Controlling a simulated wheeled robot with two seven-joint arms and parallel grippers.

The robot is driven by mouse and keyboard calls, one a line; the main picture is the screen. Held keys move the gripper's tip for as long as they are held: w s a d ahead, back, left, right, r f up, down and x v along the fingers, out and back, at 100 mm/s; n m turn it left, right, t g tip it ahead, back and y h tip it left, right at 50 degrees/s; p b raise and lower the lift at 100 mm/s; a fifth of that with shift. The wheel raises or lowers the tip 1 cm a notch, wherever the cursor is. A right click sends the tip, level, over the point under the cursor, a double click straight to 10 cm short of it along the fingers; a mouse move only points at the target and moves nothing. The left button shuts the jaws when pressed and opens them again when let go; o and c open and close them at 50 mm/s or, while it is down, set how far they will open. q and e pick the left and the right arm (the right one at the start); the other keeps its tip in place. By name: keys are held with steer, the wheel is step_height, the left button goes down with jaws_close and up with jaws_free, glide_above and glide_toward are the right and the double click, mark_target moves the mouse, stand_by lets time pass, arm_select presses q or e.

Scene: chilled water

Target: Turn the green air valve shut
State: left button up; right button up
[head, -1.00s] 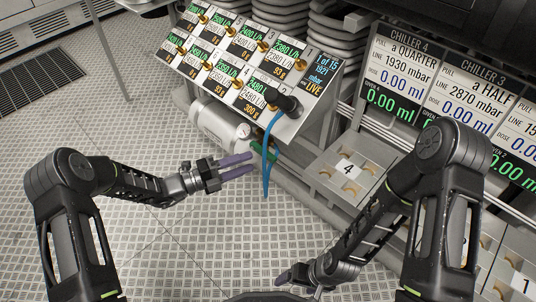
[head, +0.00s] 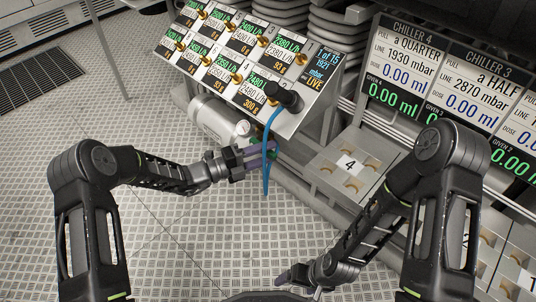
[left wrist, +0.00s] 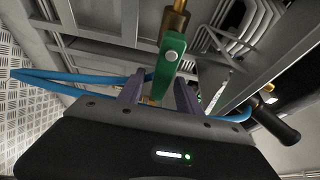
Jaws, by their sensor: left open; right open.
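The green air valve handle (left wrist: 168,68) hangs below a brass fitting in the left wrist view, with its lower part between my left gripper's fingers. My left gripper (left wrist: 158,92) is open, one purple finger on each side of the handle; I cannot tell whether either touches it. In the head view the left gripper (head: 262,158) is at the valve, beneath the panel, and mostly hides the green handle (head: 275,150). My right gripper (head: 287,277) is low in the head view, well away from the valve.
A blue hose (head: 266,170) hangs from a black connector (head: 290,98) on the display panel (head: 312,75), close by the left fingers. A white cylinder (head: 215,120) lies behind the left gripper. A tray marked 4 (head: 335,160) is to the right. Open floor (head: 190,245) lies in front.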

arm_select(q)
steer(key=shift+w+d, duration=0.1)
steer(key=shift+d, duration=0.1)
jaws_close()
stand_by(0.4)
stand_by(1.0)
